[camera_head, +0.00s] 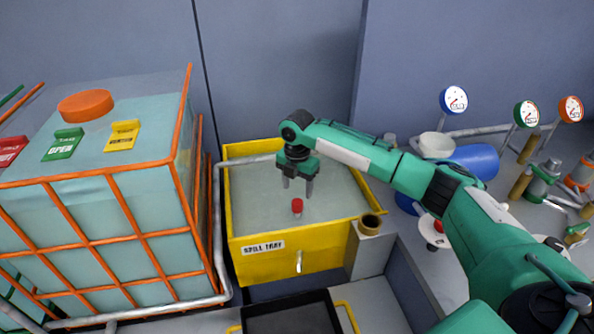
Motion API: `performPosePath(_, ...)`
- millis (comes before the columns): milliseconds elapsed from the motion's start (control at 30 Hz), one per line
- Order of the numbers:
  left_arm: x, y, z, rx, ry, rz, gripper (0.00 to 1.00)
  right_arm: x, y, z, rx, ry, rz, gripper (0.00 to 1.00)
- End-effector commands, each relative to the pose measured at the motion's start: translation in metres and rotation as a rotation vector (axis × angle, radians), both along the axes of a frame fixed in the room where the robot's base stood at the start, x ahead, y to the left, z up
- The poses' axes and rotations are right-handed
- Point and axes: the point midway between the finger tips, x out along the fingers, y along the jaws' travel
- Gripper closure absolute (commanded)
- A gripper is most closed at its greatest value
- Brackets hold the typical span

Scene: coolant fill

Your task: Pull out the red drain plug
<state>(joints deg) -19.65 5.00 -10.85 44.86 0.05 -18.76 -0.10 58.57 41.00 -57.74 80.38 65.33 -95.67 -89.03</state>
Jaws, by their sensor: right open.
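The red drain plug (297,205) is a small red cap that shows inside the yellow spill tray (232,222), toward its front. The tray is labelled SPILL TRAY and has a small spout on its front wall. My right gripper (298,189) points down over the tray, with its two fingers apart and nothing between them. The fingertips are just behind and above the plug in the picture. I cannot tell whether they touch it. My left gripper is not in view.
An orange-caged tank (172,222) with an orange lid and coloured tags stands at the left. A grey pipe (218,235) runs beside the spill tray. A black tray (290,318) with yellow handles is at the front. Gauges, a blue cylinder (474,161) and fittings crowd the right.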

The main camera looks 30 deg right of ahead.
Motion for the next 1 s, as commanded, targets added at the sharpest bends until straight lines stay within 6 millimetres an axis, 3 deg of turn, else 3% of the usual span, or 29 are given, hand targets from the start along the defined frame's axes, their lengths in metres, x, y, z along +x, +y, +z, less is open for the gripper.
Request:
performPosePath(200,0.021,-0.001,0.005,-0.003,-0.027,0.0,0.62,-0.001,0.0,-0.041,0.0,0.001,-0.001,0.42)
performPosePath(400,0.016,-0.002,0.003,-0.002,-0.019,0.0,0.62,0.0,0.0,-0.063,-0.001,0.001,-0.001,0.42)
performPosePath(800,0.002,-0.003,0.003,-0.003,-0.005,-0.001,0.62,0.0,0.0,-0.07,0.0,-0.001,0.0,0.42)
performPosePath(1000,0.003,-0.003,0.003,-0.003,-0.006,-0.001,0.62,0.0,0.0,-0.07,0.0,-0.001,0.0,0.81)
